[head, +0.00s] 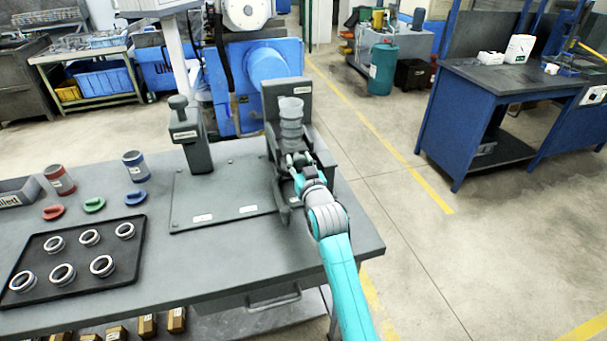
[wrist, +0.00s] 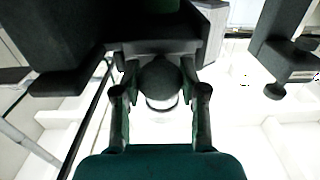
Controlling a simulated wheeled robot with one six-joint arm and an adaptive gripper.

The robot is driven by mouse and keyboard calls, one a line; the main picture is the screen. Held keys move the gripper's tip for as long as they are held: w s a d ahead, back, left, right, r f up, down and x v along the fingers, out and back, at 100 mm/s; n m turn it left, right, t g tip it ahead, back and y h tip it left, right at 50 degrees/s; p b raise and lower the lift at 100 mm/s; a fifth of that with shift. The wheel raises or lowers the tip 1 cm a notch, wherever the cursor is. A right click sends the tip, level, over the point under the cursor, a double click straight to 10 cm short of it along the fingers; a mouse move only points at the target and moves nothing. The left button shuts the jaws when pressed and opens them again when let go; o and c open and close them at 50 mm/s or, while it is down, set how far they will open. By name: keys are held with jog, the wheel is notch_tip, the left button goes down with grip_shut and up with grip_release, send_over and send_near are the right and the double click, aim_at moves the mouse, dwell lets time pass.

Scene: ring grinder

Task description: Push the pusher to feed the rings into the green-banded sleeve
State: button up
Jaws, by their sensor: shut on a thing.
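My gripper (head: 298,160) is at the front of the dark feeding fixture (head: 288,88) on the bench's right part. In the wrist view my gripper (wrist: 160,92) has its two fingers on either side of a dark rounded knob, which I take to be the pusher (wrist: 160,78). A pale ring-shaped edge (wrist: 162,104) shows just beyond the knob. A clear stacked column (head: 291,118), seemingly of rings in a tube, stands upright in the fixture above my gripper. I cannot make out the green-banded sleeve; my gripper and the fixture hide the lower part.
A black tray (head: 75,258) with several metal rings lies at the bench's left. Red-banded (head: 60,179) and blue-banded (head: 136,166) sleeves stand behind red, green (head: 94,205) and blue caps. A dark upright post (head: 190,140) stands left of the fixture.

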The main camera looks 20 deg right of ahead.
jog(key=shift+s, duration=3.15)
jog(key=o, duration=1.1)
jog(key=shift+c, duration=0.2)
jog(key=shift+s, duration=0.1)
jog(key=shift+s, duration=2.4)
